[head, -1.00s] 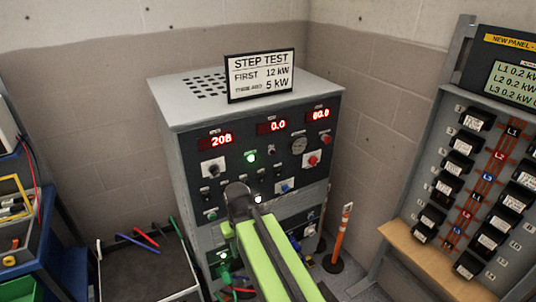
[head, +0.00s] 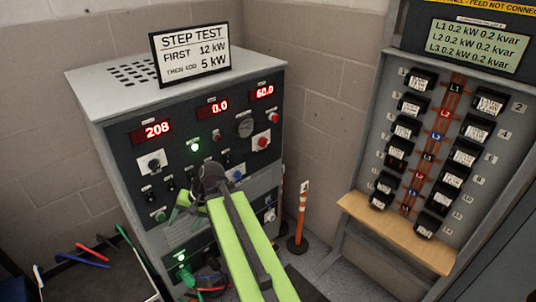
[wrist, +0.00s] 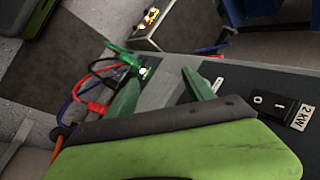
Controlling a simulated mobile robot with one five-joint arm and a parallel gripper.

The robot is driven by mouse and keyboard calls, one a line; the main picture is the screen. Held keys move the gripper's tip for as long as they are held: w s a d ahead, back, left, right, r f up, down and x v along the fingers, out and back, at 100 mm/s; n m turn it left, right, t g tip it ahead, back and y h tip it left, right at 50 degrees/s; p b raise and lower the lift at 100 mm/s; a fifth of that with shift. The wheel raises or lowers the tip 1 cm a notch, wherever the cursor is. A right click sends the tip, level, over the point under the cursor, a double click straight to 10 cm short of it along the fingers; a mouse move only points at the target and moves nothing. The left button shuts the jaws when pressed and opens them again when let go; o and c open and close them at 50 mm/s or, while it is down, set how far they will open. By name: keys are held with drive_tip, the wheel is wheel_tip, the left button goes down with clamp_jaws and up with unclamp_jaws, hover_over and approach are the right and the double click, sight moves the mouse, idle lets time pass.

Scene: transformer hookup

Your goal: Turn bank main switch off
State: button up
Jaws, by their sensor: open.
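The load bank (head: 110,100) is a grey cabinet with a dark front panel and red displays reading 208, 0.0 and 60.0. A black rotary knob on a white plate (head: 153,162) is at its left, and a red knob on a white plate (head: 262,141) at its right. I cannot read which one is the main switch. A green lamp (head: 195,147) is lit. My gripper (head: 188,202) is in front of the lower panel, below these knobs, and hides part of it. In the wrist view its green fingers (wrist: 160,92) are apart and empty, beside a black rocker switch (wrist: 280,106) labelled 2 kW.
A STEP TEST sign (head: 190,53) stands on the bank. Cables (head: 210,285) plug in low on its front. An orange post (head: 299,222) stands at its right. A breaker panel (head: 455,110) with a wooden ledge (head: 400,233) is further right. A cart (head: 95,278) is at lower left.

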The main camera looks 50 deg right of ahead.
drive_tip(key=d+m+t+b, duration=0.4)
drive_tip(key=d+m+t, duration=0.25)
drive_tip(key=d, duration=0.95)
drive_tip(key=m+t+h+b, duration=0.6)
drive_tip(key=m+t, duration=0.2)
drive_tip(key=m, duration=0.5)
approach(264, 143)
drive_tip(key=w, duration=0.8)
drive_tip(key=shift+w+d, duration=0.3)
drive_tip(key=shift+d, duration=0.15)
drive_tip(key=shift+r+g, duration=0.15)
drive_tip(key=shift+g, duration=0.1)
drive_tip(key=shift+c, duration=0.4)
